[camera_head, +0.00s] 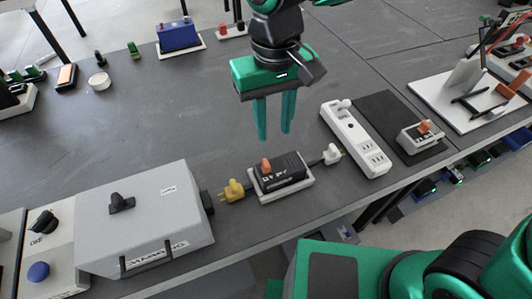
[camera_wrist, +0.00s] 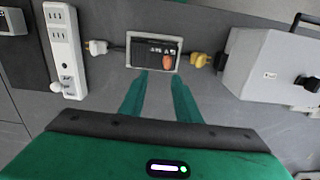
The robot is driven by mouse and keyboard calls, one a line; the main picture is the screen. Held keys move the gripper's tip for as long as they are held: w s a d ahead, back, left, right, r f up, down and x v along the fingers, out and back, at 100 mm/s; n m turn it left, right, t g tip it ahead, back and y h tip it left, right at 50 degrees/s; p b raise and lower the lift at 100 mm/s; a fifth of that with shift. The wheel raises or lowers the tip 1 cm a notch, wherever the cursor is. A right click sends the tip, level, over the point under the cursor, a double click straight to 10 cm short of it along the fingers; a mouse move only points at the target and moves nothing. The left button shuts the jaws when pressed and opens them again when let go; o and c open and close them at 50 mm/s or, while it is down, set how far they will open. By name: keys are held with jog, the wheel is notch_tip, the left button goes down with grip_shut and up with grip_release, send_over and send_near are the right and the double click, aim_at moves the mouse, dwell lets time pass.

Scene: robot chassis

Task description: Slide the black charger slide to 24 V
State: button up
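The black charger (camera_head: 281,174) sits in a white tray on the grey table in the head view, with an orange slide knob (camera_head: 266,164) on its top near the left end. In the wrist view the charger (camera_wrist: 149,51) lies ahead of the fingertips, and its orange knob (camera_wrist: 167,60) is toward its right end. White markings beside the knob are too small to read. My gripper (camera_head: 273,136) hangs above the table behind the charger, apart from it. Its two green fingers are spread with nothing between them, as the wrist view (camera_wrist: 160,78) also shows.
A yellow plug (camera_head: 233,190) and a large grey box (camera_head: 150,220) stand left of the charger. A white plug (camera_head: 332,154) and a white power strip (camera_head: 355,139) are to its right. Another device with an orange knob (camera_head: 420,138) sits farther right.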

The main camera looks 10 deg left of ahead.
aim_at(266, 163)
jog(key=f, duration=0.3)
jog(key=a+f, duration=0.1)
jog(key=f, duration=0.3)
jog(key=s+f, duration=0.1)
jog(key=f, duration=0.2)
jog(key=shift+a+f, duration=0.15)
jog(key=shift+f, duration=0.25)
grip_shut()
